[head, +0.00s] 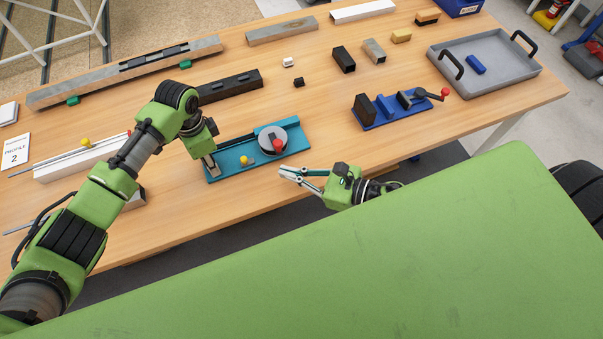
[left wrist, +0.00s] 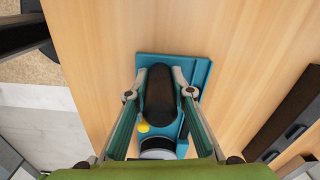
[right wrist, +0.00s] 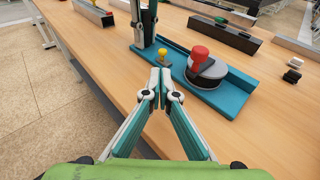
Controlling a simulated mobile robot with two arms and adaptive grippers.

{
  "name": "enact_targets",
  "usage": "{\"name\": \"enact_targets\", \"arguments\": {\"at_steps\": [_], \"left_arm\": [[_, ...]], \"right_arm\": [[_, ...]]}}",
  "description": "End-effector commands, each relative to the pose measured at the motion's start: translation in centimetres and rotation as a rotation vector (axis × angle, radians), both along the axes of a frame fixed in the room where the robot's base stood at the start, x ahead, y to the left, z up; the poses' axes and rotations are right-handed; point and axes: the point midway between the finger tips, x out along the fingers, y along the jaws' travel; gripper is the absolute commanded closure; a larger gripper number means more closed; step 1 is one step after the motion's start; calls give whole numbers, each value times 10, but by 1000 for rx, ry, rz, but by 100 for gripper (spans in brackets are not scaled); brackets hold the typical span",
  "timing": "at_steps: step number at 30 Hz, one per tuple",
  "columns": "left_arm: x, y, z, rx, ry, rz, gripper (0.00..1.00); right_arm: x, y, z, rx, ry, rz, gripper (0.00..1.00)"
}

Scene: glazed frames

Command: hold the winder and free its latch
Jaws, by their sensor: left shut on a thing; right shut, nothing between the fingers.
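The winder (head: 228,174) is a teal base on the table near its front edge. It carries a grey drum (head: 267,139) with a red knob (head: 279,145) and a small yellow latch knob (head: 244,160). My left gripper (head: 209,164) is shut on the winder's dark rounded grip at its left end; the left wrist view shows a finger on each side of this grip (left wrist: 158,97). My right gripper (head: 284,173) is shut and empty, just in front of the base. In the right wrist view its tips (right wrist: 161,78) are apart from the yellow knob (right wrist: 162,54), which stands beyond them.
A blue fixture (head: 392,115) with a red-knobbed lever stands to the right. A grey tray (head: 500,66) lies further right. Small blocks and long rails lie behind the winder. A white rail (head: 70,165) lies left, near my left arm. The table between winder and blue fixture is clear.

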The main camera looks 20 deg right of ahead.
Motion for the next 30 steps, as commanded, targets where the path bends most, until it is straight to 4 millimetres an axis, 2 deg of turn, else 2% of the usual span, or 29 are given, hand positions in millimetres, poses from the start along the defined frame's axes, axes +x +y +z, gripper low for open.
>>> {"name": "enact_targets", "arguments": {"at_steps": [3, 7, 21, 22, 24, 30], "left_arm": [[-4, 1, -5, 4, 11, 0, 100], [-4, 1, -5, 4, 11, 0, 100], [-5, 1, -5, 4, 12, 0, 100], [-5, 1, -5, 4, 12, 0, 76], [-4, 1, -5, 4, 11, 0, 59], [-3, 1, -4, 4, 8, 0, 59]], "right_arm": [[-14, -13, 3, -1, 2, 0, 100], [-21, -21, 6, 0, 1, -1, 100], [-24, -24, 7, 0, 0, 0, 100], [-24, -24, 7, 0, 0, 0, 100], [-24, -24, 7, 0, 0, 0, 100], [-24, -24, 8, 0, 0, -1, 100]]}}
